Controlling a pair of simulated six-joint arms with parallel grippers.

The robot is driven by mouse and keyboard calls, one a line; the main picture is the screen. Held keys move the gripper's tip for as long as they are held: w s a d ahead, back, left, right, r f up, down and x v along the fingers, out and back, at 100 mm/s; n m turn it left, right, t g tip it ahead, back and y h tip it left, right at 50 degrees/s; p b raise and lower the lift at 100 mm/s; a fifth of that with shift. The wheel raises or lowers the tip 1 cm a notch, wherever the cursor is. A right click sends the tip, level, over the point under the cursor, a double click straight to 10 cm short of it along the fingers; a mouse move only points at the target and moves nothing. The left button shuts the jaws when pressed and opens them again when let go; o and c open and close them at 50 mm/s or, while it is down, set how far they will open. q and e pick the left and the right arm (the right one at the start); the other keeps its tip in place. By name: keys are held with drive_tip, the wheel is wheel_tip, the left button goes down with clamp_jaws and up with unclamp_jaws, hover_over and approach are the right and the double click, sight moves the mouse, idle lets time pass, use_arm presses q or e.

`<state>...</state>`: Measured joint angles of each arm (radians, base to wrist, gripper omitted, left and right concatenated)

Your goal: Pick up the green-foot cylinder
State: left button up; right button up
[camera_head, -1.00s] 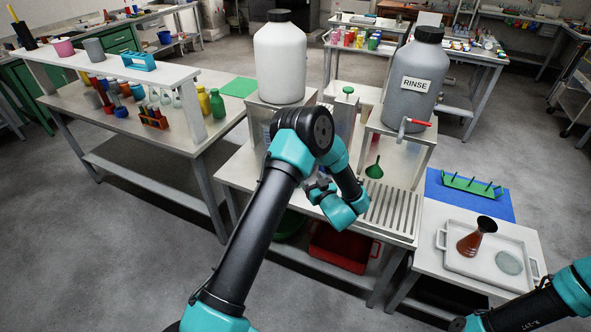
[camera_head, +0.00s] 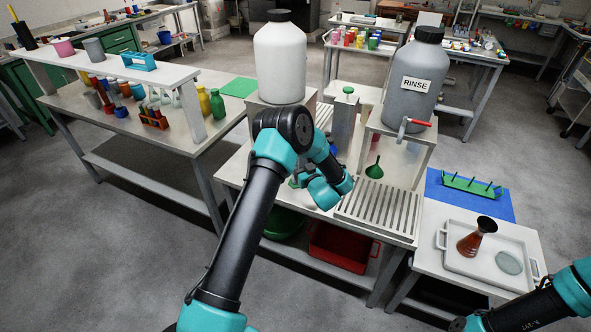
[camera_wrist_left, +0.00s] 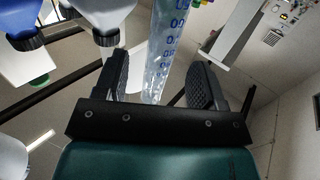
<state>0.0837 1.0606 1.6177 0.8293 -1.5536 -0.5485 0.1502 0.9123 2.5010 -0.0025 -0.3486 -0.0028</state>
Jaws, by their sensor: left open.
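In the left wrist view a clear graduated cylinder (camera_wrist_left: 165,45) with blue markings stands between the two dark fingers of my left gripper (camera_wrist_left: 160,82). The jaws are open, with a visible gap on either side of the cylinder. Its foot is out of that view. In the head view my left gripper (camera_head: 308,178) is largely hidden behind my own wrist, over the middle bench. A small green patch shows beside it there; I cannot tell whether it is the cylinder's foot. My right arm shows at the lower right, its gripper out of frame.
A white bottle (camera_head: 280,62) and a grey RINSE bottle (camera_head: 412,85) stand on raised stands behind the arm. A green funnel (camera_head: 374,171) and a slatted drain rack (camera_head: 378,212) are to the right. A white tray (camera_head: 455,262) holds a brown flask (camera_head: 470,244).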

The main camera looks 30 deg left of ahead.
use_arm(q)
drive_tip(key=x, duration=0.4)
drive_tip(key=shift+w+a+r, duration=0.1)
drive_tip(key=shift+a+r, duration=0.05)
drive_tip(key=shift+a, duration=0.25)
drive_tip(key=shift+c, duration=0.2)
clamp_jaws()
idle(0.4)
